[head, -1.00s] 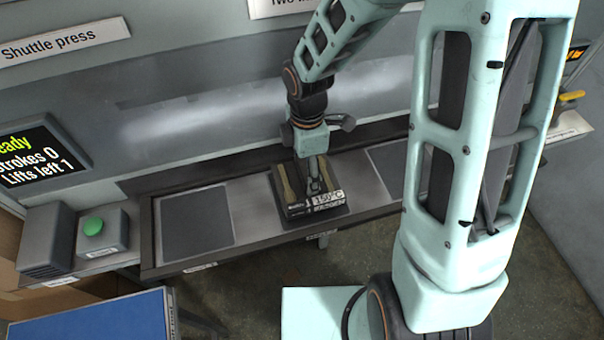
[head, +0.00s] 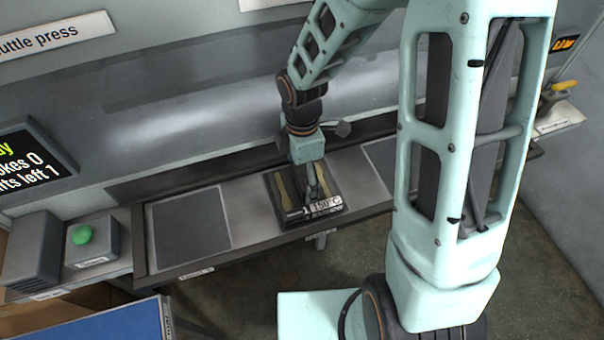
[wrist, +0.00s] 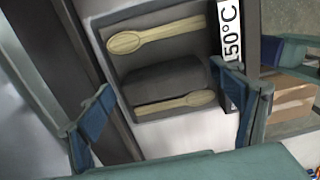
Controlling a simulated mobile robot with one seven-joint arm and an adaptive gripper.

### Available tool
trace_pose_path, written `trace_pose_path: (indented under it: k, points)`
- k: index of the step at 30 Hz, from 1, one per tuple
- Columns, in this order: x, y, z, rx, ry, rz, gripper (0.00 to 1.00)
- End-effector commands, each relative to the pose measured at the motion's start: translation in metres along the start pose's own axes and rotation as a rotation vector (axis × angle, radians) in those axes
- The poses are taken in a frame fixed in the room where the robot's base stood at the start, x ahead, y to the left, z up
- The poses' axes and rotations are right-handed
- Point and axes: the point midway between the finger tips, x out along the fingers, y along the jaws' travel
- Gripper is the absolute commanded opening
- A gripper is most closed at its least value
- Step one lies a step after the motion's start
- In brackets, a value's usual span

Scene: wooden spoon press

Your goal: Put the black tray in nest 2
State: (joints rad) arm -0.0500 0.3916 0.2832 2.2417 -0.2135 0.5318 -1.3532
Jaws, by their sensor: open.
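The black tray (head: 292,212) sits on the rail between two dark flat pads. In the wrist view the tray (wrist: 150,58) holds two pale wooden spoons (wrist: 158,36) on either side of a raised dark block (wrist: 165,80). A white 150°C label runs along one edge. My gripper (head: 313,190) is over the middle of the tray in the head view. In the wrist view my gripper (wrist: 165,85) is open, its blue-padded fingers wide apart around the block. I cannot tell whether they touch it. The small nest labels on the rail's front edge are too blurred to read.
The left pad (head: 190,220) is bare; the right pad (head: 380,155) is partly behind my arm. A green button box (head: 92,245) and a screen (head: 32,160) stand at the left. A blue surface (head: 95,322) is at lower left. The press wall runs behind the rail.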

Motion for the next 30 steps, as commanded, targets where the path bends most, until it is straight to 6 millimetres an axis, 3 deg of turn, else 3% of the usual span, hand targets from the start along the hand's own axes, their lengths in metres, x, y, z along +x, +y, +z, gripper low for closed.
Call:
trace_pose_path:
  k: [8,22,30]
  points:
    - [-0.017,0.001,0.001,0.002,0.0,0.003,0.86]
    - [-0.107,0.001,0.0,0.001,-0.001,0.003,0.86]
    - [-0.123,0.0,0.0,-0.001,0.001,-0.001,0.86]
